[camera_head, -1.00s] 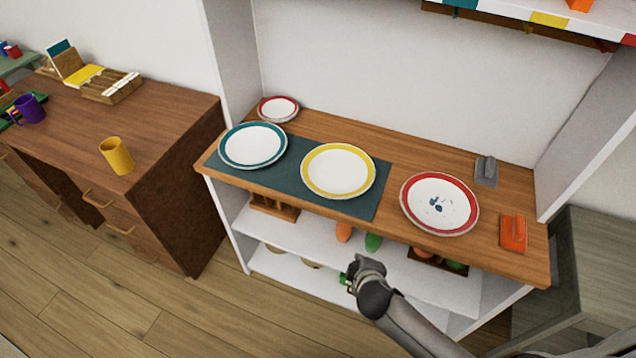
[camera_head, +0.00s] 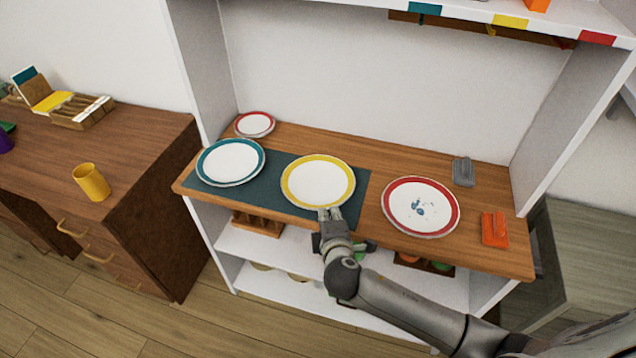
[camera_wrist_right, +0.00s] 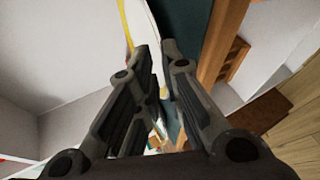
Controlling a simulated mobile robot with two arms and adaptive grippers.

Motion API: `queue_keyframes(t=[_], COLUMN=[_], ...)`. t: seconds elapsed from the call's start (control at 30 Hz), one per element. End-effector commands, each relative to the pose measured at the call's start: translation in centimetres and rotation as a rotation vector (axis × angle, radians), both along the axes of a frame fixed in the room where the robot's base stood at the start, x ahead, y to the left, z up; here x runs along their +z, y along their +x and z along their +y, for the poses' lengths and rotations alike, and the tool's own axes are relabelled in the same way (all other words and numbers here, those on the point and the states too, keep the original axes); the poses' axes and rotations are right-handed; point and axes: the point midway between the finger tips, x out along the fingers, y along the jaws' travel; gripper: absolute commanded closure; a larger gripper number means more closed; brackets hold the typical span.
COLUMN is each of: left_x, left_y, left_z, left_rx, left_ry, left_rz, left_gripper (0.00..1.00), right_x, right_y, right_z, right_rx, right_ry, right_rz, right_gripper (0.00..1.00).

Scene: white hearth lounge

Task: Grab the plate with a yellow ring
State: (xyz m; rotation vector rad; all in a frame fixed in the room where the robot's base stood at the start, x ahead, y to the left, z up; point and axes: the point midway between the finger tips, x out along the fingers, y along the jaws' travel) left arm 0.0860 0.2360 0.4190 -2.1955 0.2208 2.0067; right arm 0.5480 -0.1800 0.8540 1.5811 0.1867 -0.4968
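The plate with a yellow ring (camera_head: 318,182) lies flat on a dark green mat (camera_head: 272,188) on the wooden shelf top. My right gripper (camera_head: 330,214) is at its front rim, fingers pointing toward the plate. In the right wrist view a gap shows between the two fingers (camera_wrist_right: 158,50), and a strip of the white and yellow rim (camera_wrist_right: 143,30) runs into that gap. The gripper looks open; whether a finger touches the rim I cannot tell. My left gripper is not in view.
A blue-ringed plate (camera_head: 230,162) lies left on the mat, with a small red-ringed plate (camera_head: 255,124) behind. A larger red-ringed plate (camera_head: 420,206) lies to the right, near an orange object (camera_head: 495,229) and a grey one (camera_head: 463,171). A yellow mug (camera_head: 91,182) stands on the desk.

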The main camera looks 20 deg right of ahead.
Motion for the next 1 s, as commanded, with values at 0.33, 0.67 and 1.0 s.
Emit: queue_keyframes(t=[0.33, 0.67, 1.0], left_x=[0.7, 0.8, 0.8], left_y=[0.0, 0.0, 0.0], left_z=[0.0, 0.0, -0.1], left_rx=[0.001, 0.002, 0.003], left_ry=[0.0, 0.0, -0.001], left_rz=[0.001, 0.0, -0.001], left_gripper=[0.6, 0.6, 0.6], right_x=[-1.3, -2.4, -2.4], right_y=[2.9, 4.7, 4.7], right_z=[0.1, -0.3, -0.3], right_rx=[0.0, 0.001, 0.001], right_ry=[-0.001, 0.001, 0.001], right_rz=[0.0, 0.002, 0.002], right_gripper=[0.91, 0.91, 1.0])
